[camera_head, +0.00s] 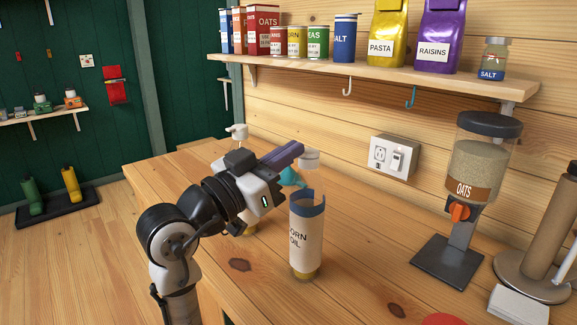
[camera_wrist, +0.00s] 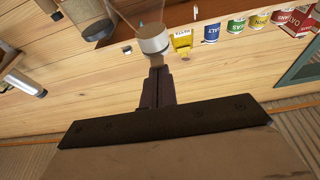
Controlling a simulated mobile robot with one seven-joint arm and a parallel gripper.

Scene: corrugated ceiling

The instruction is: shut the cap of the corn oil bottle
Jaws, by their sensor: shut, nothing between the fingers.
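The corn oil bottle (camera_head: 305,238) stands upright on the wooden counter, pale with a blue band at its top and a yellowish base. Its small whitish cap (camera_head: 310,158) shows above the bottle's rim, apart from the blue band, so it looks open. My gripper (camera_head: 299,149) is shut and empty, its dark purple fingers reaching up and right beside the cap. In the wrist view the shut fingers (camera_wrist: 157,74) point at the whitish cap (camera_wrist: 152,38), just beyond their tips. I cannot tell whether they touch it.
A pump bottle (camera_head: 238,131) stands partly hidden behind my arm. A teal object (camera_head: 291,178) shows behind the corn oil bottle. An oats dispenser (camera_head: 482,160) stands right, by a paper-roll holder (camera_head: 548,245). A shelf (camera_head: 400,78) with hooks overhangs the counter. The counter between bottle and dispenser is clear.

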